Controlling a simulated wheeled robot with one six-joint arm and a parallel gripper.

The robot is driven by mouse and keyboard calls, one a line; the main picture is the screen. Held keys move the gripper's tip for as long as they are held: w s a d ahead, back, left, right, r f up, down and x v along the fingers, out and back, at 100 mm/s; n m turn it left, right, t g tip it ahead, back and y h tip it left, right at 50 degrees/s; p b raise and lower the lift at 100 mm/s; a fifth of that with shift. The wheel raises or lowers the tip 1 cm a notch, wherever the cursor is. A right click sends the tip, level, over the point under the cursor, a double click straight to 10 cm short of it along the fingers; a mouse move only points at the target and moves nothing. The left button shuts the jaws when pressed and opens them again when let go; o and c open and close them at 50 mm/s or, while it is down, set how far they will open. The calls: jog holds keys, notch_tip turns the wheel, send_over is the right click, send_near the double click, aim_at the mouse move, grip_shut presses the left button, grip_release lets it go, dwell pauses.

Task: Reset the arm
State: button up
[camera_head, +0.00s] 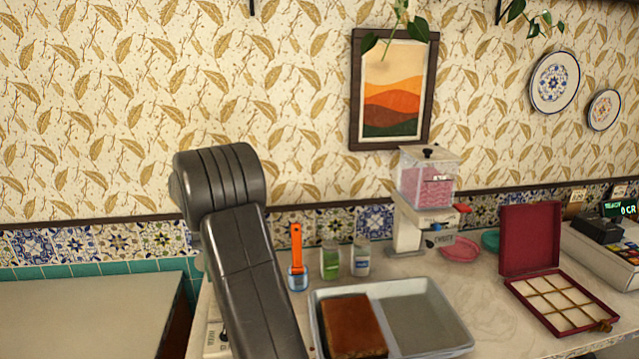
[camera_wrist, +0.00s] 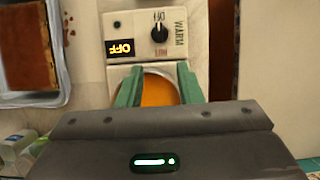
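My arm rises in front in the head view, bent at a dark grey joint. My gripper is hidden there. In the wrist view my gripper (camera_wrist: 157,78) has two green fingers spread well apart, with nothing clearly held between them. A round orange surface (camera_wrist: 158,90) shows between and beyond the fingers; I cannot tell whether they touch it. It belongs to or sits on a white warmer (camera_wrist: 187,20) with a black knob and a display reading OFF. A sliver of the warmer (camera_head: 213,340) shows beside my arm in the head view.
A grey two-part tray (camera_head: 452,345) holds a brown block (camera_head: 354,327). Behind it stand an orange-handled tool (camera_head: 296,245), two small jars and a pink-filled dispenser (camera_head: 428,185). An open red box (camera_head: 530,240) sits right. The counter at left (camera_head: 90,315) is bare.

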jog(key=p+x, duration=0.1)
jog(key=x, duration=1.1)
jog(key=shift+s+d+f, duration=0.15)
jog(key=shift+s+f, duration=0.05)
jog(key=shift+r, duration=0.1)
